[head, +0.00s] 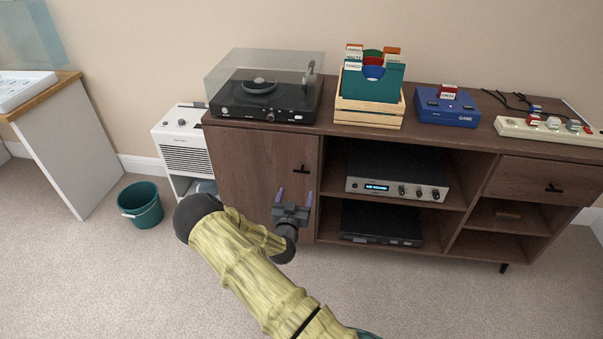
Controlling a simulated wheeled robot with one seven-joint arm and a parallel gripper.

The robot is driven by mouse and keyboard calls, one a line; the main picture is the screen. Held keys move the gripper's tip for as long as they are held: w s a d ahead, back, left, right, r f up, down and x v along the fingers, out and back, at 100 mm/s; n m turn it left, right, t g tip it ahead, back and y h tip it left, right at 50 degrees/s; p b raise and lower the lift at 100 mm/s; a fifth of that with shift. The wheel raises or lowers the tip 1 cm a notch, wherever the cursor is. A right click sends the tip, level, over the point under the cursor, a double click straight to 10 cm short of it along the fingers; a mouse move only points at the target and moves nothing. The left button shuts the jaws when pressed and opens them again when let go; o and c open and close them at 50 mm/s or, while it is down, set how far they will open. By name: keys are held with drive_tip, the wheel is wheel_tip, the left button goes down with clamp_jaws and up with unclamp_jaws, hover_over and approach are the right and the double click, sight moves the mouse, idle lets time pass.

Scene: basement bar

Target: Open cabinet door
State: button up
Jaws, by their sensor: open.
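The brown wooden cabinet (420,130) stands against the wall. Its door (250,160) is at the left end and looks closed. A small black handle (301,169) sits near the door's right edge. My gripper (294,195) is open and empty, with its two purple-tipped fingers pointing up toward the door. In the picture the fingertips are just below the handle; they do not appear to touch it. My gripper and arm hide the lower part of the door.
A turntable (262,100) and a wooden record crate (368,115) stand on the cabinet top. Open shelves hold an amplifier (397,177) and a black player (381,224). A white appliance (184,140) and a green bin (140,204) stand left. Carpet in front is clear.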

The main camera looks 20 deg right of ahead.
sight(301, 172)
drive_tip(key=b+x, duration=0.1)
drive_tip(key=x, duration=1.1)
drive_tip(key=shift+w+d+b, duration=0.15)
drive_tip(key=shift+w+b, duration=0.05)
drive_tip(key=shift+b, duration=0.15)
drive_tip(key=c, duration=1.4)
